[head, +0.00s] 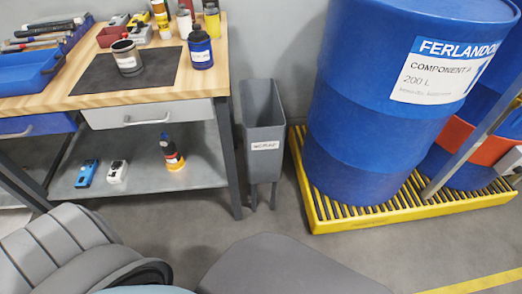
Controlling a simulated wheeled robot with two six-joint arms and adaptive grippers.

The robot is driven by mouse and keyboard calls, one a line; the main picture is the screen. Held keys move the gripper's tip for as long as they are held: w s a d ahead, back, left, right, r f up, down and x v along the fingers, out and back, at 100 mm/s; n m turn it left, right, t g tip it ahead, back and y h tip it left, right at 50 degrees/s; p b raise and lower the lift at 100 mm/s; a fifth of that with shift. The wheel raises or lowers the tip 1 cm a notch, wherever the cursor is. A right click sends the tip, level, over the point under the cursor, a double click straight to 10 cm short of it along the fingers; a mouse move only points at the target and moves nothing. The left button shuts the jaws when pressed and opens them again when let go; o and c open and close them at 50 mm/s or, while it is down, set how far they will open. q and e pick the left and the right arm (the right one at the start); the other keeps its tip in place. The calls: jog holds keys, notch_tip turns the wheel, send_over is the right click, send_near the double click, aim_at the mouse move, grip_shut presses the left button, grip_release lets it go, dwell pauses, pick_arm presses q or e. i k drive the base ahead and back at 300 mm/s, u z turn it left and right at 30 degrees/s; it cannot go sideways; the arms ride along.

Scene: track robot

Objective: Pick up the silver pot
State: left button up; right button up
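A small pot (127,58) with silvery metal on its side, a dark rim and a pale label stands upright on a dark mat (90,75) on the wooden workbench (160,85) at the upper left. It is the likeliest silver pot. A dark blue bottle (200,48) with a black cap and a white label stands to its right. Neither of my grippers shows in the head view, so I cannot see whether they are open or shut.
Blue bins (28,72) and several tools and bottles crowd the bench's back and left. Below are a drawer (150,114) and a shelf (140,180). A grey scrap bin (264,130) stands beside it. A blue drum (385,110) stands on a yellow pallet (330,222).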

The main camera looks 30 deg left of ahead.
aim_at(126, 54)
jog(key=u, duration=0.25)
jog(key=i, duration=0.8)
jog(key=u, duration=0.05)
